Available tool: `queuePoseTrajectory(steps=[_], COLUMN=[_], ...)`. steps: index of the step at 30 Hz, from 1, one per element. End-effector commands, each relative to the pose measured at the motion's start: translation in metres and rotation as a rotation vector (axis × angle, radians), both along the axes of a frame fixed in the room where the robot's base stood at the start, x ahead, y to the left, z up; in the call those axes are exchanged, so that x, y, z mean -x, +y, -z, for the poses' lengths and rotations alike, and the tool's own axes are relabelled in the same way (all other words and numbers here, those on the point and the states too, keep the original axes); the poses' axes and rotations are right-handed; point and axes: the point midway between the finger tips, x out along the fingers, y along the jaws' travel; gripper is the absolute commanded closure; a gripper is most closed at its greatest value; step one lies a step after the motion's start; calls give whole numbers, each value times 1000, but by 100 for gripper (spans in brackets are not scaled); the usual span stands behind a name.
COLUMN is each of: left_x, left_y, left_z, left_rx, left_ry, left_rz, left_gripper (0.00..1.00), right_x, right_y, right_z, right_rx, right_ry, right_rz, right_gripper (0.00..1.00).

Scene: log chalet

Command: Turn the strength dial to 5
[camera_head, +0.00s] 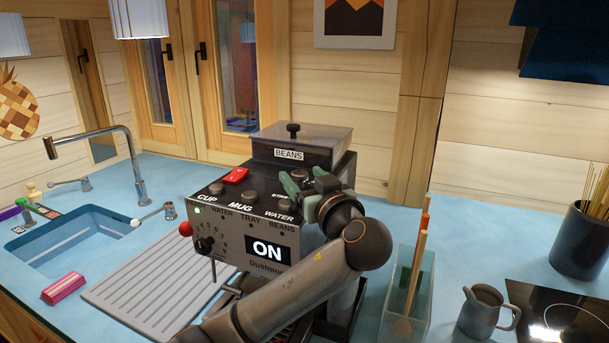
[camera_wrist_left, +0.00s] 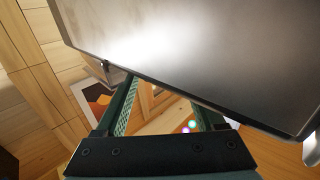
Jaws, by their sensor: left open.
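The dark coffee machine (camera_head: 258,222) stands on the blue counter, with an ON display on its front. A black dial (camera_head: 204,245) with numbers around it is at the left of that front panel. A label beginning "STRE" (camera_head: 280,196) is on the machine's top, partly covered by my left gripper (camera_head: 303,188). The gripper has green fingers and is over the right part of the top. It also shows open in the left wrist view (camera_wrist_left: 163,92), with nothing seen between its fingers. Whatever control lies beneath the gripper is largely hidden. My right gripper is not in view.
A bean container (camera_head: 300,145) rises at the back of the machine. A red switch (camera_head: 236,175) and several buttons are on the top. A clear holder (camera_head: 409,300) with wooden utensils stands close right. A grey pitcher (camera_head: 482,312) is farther right; a ridged drainboard (camera_head: 150,290) is left.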

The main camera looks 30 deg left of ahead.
Motion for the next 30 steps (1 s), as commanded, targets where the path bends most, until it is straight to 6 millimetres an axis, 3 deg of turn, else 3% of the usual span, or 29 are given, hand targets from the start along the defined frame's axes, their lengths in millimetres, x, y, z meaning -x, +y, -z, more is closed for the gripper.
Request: queuePoseTrajectory(steps=[5,24,30], left_x=[0,0,0], left_y=[0,0,0], left_z=[0,0,0], left_rx=[0,0,0], left_ry=[0,0,0], left_rz=[0,-1,0], left_gripper=[29,100,100], right_x=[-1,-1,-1], right_y=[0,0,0], right_z=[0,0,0], right_rx=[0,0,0], right_ry=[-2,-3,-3], right_rz=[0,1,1], right_gripper=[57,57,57])
